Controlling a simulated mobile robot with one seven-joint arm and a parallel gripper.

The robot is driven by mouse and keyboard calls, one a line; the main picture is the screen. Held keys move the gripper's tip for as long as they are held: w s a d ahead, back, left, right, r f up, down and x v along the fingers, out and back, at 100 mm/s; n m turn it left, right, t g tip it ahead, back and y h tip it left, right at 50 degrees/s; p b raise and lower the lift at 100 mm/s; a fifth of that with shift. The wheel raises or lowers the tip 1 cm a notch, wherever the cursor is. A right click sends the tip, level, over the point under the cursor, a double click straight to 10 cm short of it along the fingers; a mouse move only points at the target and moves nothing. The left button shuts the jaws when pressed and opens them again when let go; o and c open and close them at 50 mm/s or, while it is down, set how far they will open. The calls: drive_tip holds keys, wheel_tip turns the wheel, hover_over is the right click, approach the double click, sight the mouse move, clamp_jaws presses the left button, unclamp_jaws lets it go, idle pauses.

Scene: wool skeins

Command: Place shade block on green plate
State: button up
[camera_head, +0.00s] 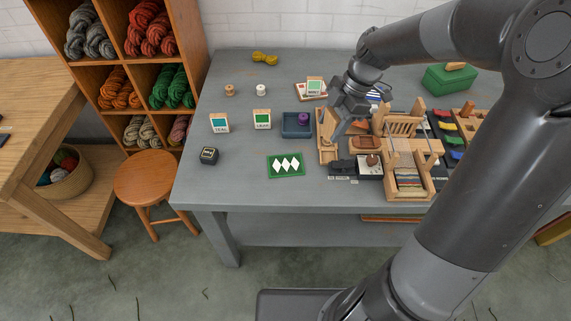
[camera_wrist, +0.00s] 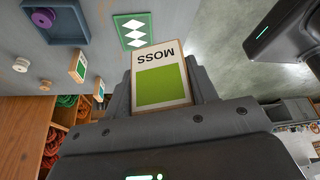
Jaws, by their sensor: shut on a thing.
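My gripper (camera_head: 339,130) (camera_wrist: 162,78) is shut on a shade block (camera_wrist: 160,80) marked MOSS, with a yellow-green swatch and a pale wooden edge. The block sits between both fingers in the wrist view. I cannot make it out clearly in the head view, where my gripper covers that area. The green plate (camera_head: 286,176), with white diamonds, lies bare near the table's front edge, left of and nearer than my gripper. It also shows beyond the block in the wrist view (camera_wrist: 122,25).
A teal block (camera_head: 220,123) and a green block (camera_head: 262,119) stand left. A blue tray (camera_head: 289,134) holds a purple spool. A wooden loom (camera_head: 410,186) and trays crowd the right. The table's front left is mostly clear.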

sight(328, 136)
wheel_tip(328, 136, down, 5)
drive_tip(key=shift+s+a+r, duration=0.1)
drive_tip(key=shift+s+r, duration=0.05)
drive_tip(key=shift+a+f, duration=0.2)
drive_tip(key=shift+f, duration=0.1)
drive_tip(key=w+a+f, duration=0.1)
drive_tip(key=a+f, duration=0.1)
drive_tip(key=a, duration=0.1)
drive_tip(key=a+f, duration=0.2)
drive_tip(key=a, duration=0.2)
drive_tip(key=w+a+f, duration=0.1)
drive_tip(key=a+f, duration=0.1)
drive_tip(key=a, duration=0.1)
drive_tip(key=shift+w+a+f, duration=0.35)
drive_tip(key=shift+a, duration=0.05)
drive_tip(key=shift+f, duration=2.05)
drive_tip(key=shift+f, duration=0.15)
drive_tip(key=o, duration=1)
drive_tip(key=shift+c, duration=0.2)
